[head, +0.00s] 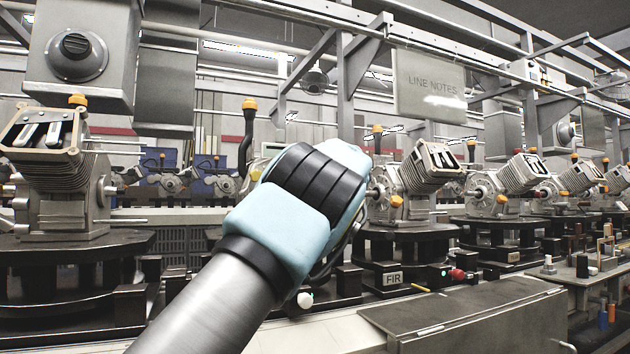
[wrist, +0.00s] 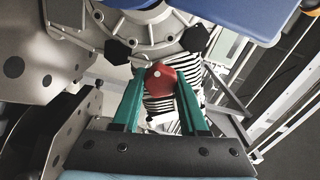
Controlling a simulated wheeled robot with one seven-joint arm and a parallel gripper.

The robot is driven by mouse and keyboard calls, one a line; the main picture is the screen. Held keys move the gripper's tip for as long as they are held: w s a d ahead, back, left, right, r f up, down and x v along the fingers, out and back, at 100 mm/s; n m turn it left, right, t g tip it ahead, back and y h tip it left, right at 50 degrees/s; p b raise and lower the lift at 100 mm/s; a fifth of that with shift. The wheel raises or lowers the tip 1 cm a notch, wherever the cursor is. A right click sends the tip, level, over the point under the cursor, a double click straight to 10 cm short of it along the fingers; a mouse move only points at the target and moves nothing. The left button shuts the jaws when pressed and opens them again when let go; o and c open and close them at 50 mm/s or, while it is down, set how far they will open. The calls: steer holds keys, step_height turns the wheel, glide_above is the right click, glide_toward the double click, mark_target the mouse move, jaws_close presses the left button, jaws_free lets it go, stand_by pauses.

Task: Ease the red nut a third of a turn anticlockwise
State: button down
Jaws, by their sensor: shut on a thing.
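The red nut (wrist: 161,76) shows in the middle of the wrist view, with a small pale dot on its face. My gripper (wrist: 160,86) has its two green fingers on either side of it and is shut on it. Behind the nut are black-and-white striped fins and a round grey metal housing (wrist: 150,32) with black bolts. In the head view my pale blue wrist and arm hide the gripper and the nut.
Several grey engines, such as the left one (head: 62,170), stand on dark round fixtures along the line. A grey cover (head: 465,312) lies at the front right. A "LINE NOTES" board (head: 430,85) hangs above. A blue part (wrist: 225,12) is close at the wrist view's top.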

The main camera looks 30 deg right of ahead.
steer(key=shift+c, duration=2.2)
jaws_free()
steer(key=s+a+b, duration=0.1)
steer(key=s+b, duration=0.2)
steer(key=s, duration=0.7)
steer(key=shift+s+a, duration=0.2)
steer(key=shift+s, duration=0.15)
